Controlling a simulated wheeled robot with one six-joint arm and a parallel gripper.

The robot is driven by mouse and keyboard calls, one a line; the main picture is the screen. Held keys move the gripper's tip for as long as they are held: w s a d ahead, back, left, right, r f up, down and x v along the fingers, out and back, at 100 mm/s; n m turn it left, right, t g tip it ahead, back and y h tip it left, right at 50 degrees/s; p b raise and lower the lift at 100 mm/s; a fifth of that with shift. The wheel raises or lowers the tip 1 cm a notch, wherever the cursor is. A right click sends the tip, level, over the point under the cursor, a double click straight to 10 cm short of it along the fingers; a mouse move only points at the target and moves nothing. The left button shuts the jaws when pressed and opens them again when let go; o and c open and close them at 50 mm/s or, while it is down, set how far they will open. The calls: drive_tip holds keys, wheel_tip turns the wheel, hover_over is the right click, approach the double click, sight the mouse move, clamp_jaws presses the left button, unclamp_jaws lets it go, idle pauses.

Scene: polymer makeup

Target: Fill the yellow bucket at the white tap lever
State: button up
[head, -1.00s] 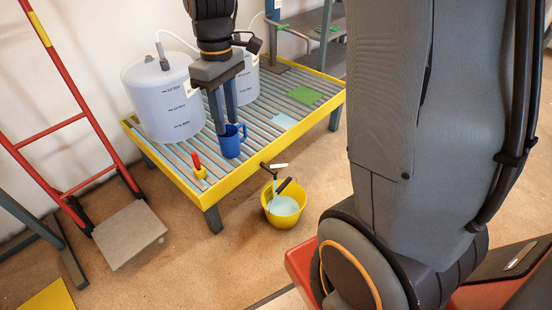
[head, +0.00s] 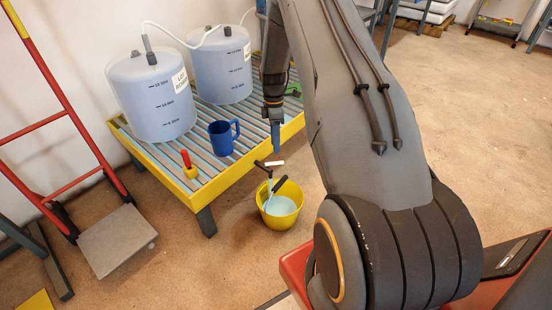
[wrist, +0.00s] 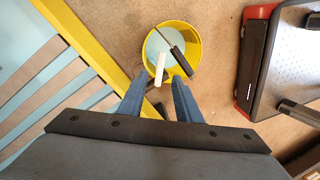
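The yellow bucket (head: 289,222) stands on the floor in front of the rack, with pale blue liquid inside and a black handle grip; the wrist view also shows the bucket (wrist: 196,37). The white tap lever (head: 274,163) sits on a dark tap above the bucket. A thin pale streak runs from the tap into the bucket. My gripper (head: 276,148) is just above the lever in the head view. In the wrist view my gripper (wrist: 155,88) has its blue-grey fingers apart and empty, with the white lever (wrist: 160,68) beyond the gap between the tips. I cannot tell contact.
A blue mug (head: 221,140) stands on the slatted yellow-edged rack (head: 233,167), near a red-handled yellow tap (head: 188,165). Two white tanks (head: 154,98) stand behind. A red hand truck (head: 75,150) is at left. Floor around the bucket is clear.

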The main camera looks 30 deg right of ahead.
sight(274, 164)
drive_tip(key=f, duration=0.2)
drive_tip(key=s+f+b, duration=0.1)
drive_tip(key=f, duration=0.4)
drive_tip(key=shift+s+a+b, duration=0.15)
drive_tip(key=shift+a+b, duration=0.1)
drive_tip(key=shift+b, duration=0.05)
clamp_jaws()
